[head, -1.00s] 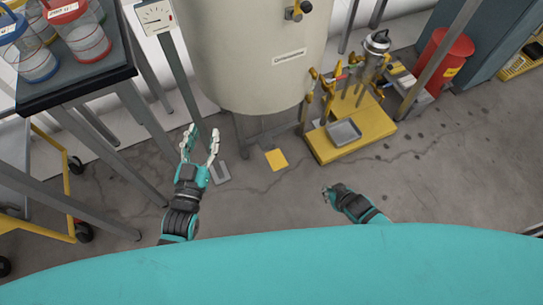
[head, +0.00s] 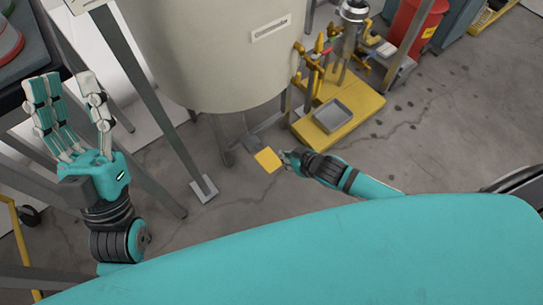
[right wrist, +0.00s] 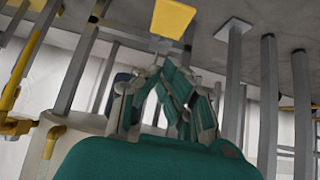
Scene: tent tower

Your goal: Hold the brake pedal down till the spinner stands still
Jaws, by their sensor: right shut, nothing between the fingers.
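A flat yellow pedal plate (head: 267,160) sits low near the floor, in front of the big cream drum (head: 215,50). I take the drum to be the spinner's housing; no turning part shows. My right gripper (head: 285,158) is shut and empty, its fingertips at the plate's right edge in the head view. In the right wrist view the plate (right wrist: 173,18) is beyond the closed fingers (right wrist: 172,75). A small gap seems to show there, but I cannot tell contact for sure. My left gripper (head: 68,82) is open and empty at the left, away from the pedal.
A yellow stand (head: 360,112) with a grey tray (head: 332,115) stands right of the pedal. A grey post (head: 150,100) with a foot plate rises left of it. A red bin (head: 415,25) is at the back right.

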